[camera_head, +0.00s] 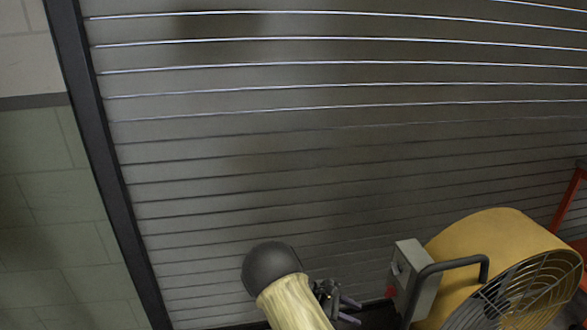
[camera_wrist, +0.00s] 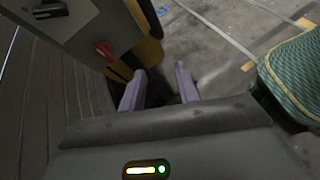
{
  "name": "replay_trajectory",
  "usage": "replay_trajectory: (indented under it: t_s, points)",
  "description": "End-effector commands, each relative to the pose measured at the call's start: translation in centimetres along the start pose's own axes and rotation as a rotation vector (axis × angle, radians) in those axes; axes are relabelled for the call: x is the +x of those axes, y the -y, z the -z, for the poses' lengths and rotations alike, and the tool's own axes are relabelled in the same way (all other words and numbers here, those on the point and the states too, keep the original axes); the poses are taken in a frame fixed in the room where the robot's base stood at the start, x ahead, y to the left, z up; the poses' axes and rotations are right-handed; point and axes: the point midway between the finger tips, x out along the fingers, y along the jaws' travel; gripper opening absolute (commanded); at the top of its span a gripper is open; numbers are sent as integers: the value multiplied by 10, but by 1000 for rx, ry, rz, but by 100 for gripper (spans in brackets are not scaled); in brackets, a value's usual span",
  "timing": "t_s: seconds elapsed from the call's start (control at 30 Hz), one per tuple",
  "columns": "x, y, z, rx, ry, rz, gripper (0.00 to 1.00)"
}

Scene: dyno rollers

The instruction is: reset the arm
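My gripper (camera_head: 348,305) shows at the bottom centre of the head view, partly hidden by my arm. It is beside the control box of a yellow drum fan, in front of the grey roller shutter. In the wrist view my gripper (camera_wrist: 158,76) has its two pale purple fingers apart, with nothing held between them. The fingers point toward the floor and the dark base of the fan. I cannot tell from these frames how far they are from the fan.
The yellow drum fan (camera_head: 470,245) stands at lower right, with a grey control box (camera_head: 412,280) and dark handle. A red frame (camera_head: 568,200) is behind it. The ribbed shutter (camera_head: 300,160) fills the back. A green textured thing (camera_wrist: 295,80) is at right in the wrist view.

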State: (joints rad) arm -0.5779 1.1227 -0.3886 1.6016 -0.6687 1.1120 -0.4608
Motion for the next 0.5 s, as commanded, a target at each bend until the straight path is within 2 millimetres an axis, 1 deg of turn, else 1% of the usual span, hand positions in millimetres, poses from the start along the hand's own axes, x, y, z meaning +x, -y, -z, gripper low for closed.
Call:
replay_trajectory:
  t_s: [0.03, 0.27, 0.5]
  points:
    - [2, 5, -9, 37, -52, 40, 33]
    - [1, 33, -38, 218, -267, 196, 33]
    - [-11, 62, -69, 425, -470, 343, 33]
